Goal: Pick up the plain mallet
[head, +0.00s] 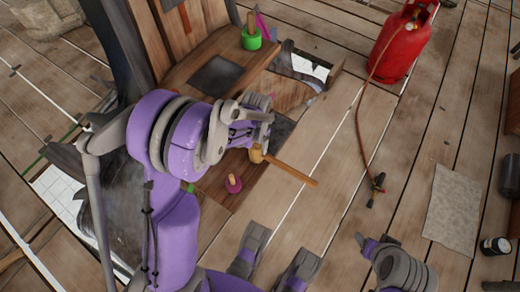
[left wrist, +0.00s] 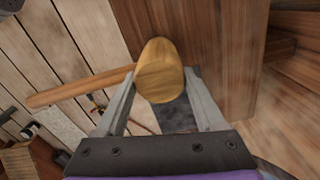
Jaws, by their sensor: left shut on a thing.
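The plain mallet has a bare wooden head (head: 256,154) and a light wooden handle (head: 292,172) that points right in the head view. In the left wrist view its round head (left wrist: 160,72) sits between the two fingers, and its handle (left wrist: 80,88) extends to the left. My left gripper (head: 264,138) is shut on the mallet, near its head. The mallet appears held over a wooden board, but its exact height is unclear.
A green-based piece with a wooden peg (head: 251,38) and a pink one (head: 233,184) stand on the wooden work surface. A red gas bottle (head: 400,45) with a hose to a torch (head: 378,186) stands right. A pale sheet (head: 453,208) lies on the planks.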

